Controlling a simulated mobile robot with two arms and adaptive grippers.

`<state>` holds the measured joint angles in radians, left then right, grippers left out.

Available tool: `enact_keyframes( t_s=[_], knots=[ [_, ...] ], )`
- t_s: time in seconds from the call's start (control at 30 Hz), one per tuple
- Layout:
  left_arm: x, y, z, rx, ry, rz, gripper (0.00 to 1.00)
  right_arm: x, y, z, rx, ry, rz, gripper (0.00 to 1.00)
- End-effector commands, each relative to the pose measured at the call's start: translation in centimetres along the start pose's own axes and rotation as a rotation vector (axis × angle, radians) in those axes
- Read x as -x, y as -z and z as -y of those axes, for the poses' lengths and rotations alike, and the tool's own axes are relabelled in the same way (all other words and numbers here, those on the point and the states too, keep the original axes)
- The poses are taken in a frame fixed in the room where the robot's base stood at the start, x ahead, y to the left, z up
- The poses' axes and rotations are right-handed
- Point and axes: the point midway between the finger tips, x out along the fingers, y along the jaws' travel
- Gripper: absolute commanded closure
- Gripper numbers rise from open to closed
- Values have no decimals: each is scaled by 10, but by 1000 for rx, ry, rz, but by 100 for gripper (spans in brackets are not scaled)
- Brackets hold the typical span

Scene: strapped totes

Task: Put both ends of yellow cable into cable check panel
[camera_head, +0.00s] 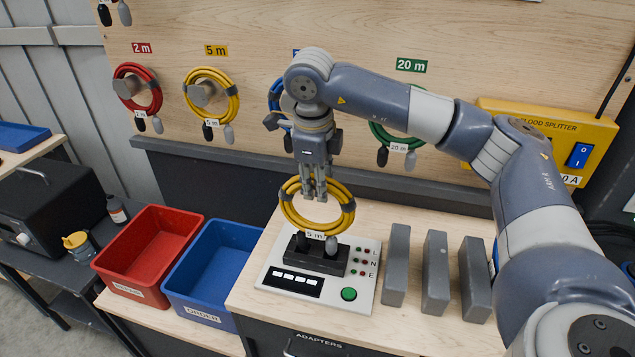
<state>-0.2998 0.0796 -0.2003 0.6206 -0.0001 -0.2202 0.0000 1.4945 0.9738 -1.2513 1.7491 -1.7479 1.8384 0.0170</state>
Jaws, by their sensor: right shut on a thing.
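My right gripper (314,193) is shut on the top of a coiled yellow cable (286,208) and holds it upright above the cable check panel (272,267). A tag reading 5 m hangs at the coil's bottom. The cable's two ends, one black (304,241) and one grey (331,246), point down at the black socket block (318,262) on the panel. I cannot tell whether they are seated in it or just over it. The panel has a green button (348,294) and small red and green lights. My left gripper is not in view.
Another yellow coil (235,103) hangs at the 5 m label, beside red (156,98), blue and green coils. Red (150,250) and blue (215,262) bins stand left of the panel. Grey blocks (397,262) stand close on its right. A yellow splitter box (550,122) is on the wall.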

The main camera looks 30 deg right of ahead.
Motion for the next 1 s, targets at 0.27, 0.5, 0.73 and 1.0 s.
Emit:
enact_keyframes(
  t_s=[0.27, 0.5, 0.73, 1.0],
  knots=[
    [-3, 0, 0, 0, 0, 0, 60, -2, -1, 0, -1, 2, 4, 100],
    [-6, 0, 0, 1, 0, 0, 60, -5, -1, 0, -1, 2, 4, 100],
    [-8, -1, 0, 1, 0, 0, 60, -8, 0, -1, -1, 2, 4, 100],
    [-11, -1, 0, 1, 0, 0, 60, -12, -1, -2, -1, 2, 4, 100]
  ],
)
